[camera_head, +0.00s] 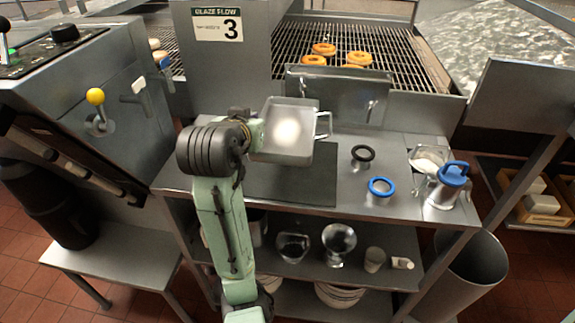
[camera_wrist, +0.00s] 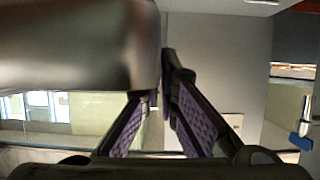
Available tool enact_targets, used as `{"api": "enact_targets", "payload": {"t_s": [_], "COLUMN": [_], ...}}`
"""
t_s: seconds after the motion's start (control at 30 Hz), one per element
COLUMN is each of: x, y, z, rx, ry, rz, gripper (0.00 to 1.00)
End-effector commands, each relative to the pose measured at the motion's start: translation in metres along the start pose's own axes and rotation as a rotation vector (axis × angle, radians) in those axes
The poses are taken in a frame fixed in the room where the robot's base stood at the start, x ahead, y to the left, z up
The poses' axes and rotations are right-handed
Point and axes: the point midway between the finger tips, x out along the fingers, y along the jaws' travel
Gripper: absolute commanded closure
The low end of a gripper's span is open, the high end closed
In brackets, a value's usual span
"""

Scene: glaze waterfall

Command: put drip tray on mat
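The drip tray (camera_head: 287,131) is a shallow square metal pan with a wire handle on its right side. It appears held up over the counter, above the back part of the dark grey mat (camera_head: 312,188). My gripper (camera_head: 254,131) is at the tray's left side and appears shut on its near-side handle or edge; the exact grip is hidden. In the wrist view the two purple-padded fingers (camera_wrist: 162,92) converge close together. A large blurred metallic surface, likely the tray (camera_wrist: 75,40), fills the upper left there. The mat's front and right parts are bare.
A blue-lidded jug (camera_head: 448,187) and a metal pitcher (camera_head: 427,160) stand at the counter's right. Behind rises a metal panel (camera_head: 335,95), with doughnuts (camera_head: 324,49) on a grate beyond.

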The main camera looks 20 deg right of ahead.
Motion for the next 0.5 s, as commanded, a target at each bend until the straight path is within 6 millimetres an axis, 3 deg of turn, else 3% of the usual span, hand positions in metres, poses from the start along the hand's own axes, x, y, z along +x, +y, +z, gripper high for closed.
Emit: {"api": "enact_targets", "payload": {"t_s": [0.2, 0.5], "x": [0.015, 0.027], "y": [0.0, -0.001], "z": [0.033, 0.06], "rx": [-0.003, -0.002], "ry": [-0.004, -0.002], "rz": [0.001, 0.0], "gripper": [1.0, 1.0]}}
